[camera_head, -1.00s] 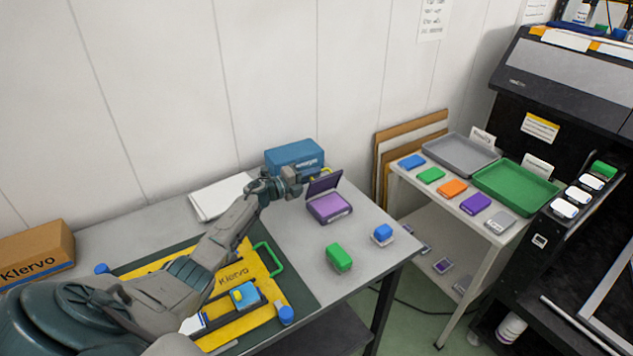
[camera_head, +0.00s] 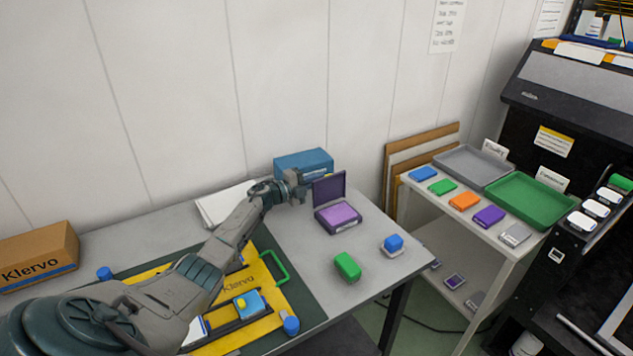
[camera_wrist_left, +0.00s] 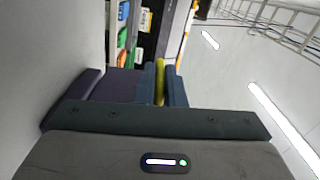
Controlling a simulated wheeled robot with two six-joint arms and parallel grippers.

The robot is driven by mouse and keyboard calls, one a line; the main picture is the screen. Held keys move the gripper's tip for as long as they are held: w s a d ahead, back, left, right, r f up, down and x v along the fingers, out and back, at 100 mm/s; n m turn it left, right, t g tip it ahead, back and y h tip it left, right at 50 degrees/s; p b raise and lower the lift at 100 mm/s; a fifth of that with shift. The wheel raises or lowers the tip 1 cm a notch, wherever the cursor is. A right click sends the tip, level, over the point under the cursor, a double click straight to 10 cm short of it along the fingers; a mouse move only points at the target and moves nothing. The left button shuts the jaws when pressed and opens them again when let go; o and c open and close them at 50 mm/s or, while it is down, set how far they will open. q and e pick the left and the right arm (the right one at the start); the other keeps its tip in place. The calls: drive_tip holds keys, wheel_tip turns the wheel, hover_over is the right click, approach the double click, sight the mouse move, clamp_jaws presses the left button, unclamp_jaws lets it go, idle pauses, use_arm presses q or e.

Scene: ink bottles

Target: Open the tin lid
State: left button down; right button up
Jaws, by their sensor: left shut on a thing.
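The purple tin (camera_head: 338,217) sits on the grey table, and its lighter purple contents show. Its dark purple lid (camera_head: 329,188) stands about upright at the tin's back edge. My left gripper (camera_head: 306,189) is at the lid's left side, its fingertips partly hidden behind the lid. In the left wrist view the fingers (camera_wrist_left: 163,84) are shut on a yellow strip (camera_wrist_left: 160,82) at the lid, and the dark purple lid (camera_wrist_left: 116,86) shows beside them. My right gripper is not in view.
A blue box (camera_head: 303,163) stands behind the tin. A green block (camera_head: 347,266) and a blue-topped bottle (camera_head: 393,243) stand in front. A yellow tray (camera_head: 262,325) lies below my arm. A side shelf with a green tray (camera_head: 523,203) is at right.

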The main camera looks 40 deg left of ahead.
use_arm(q)
drive_tip(key=shift+f, duration=0.1)
drive_tip(key=c, duration=1.5)
unclamp_jaws()
drive_tip(key=shift+s, duration=0.1)
drive_tip(key=shift+s+a, duration=0.2)
drive_tip(key=shift+s, duration=0.1)
drive_tip(key=b+v, duration=0.2)
drive_tip(key=v, duration=0.8)
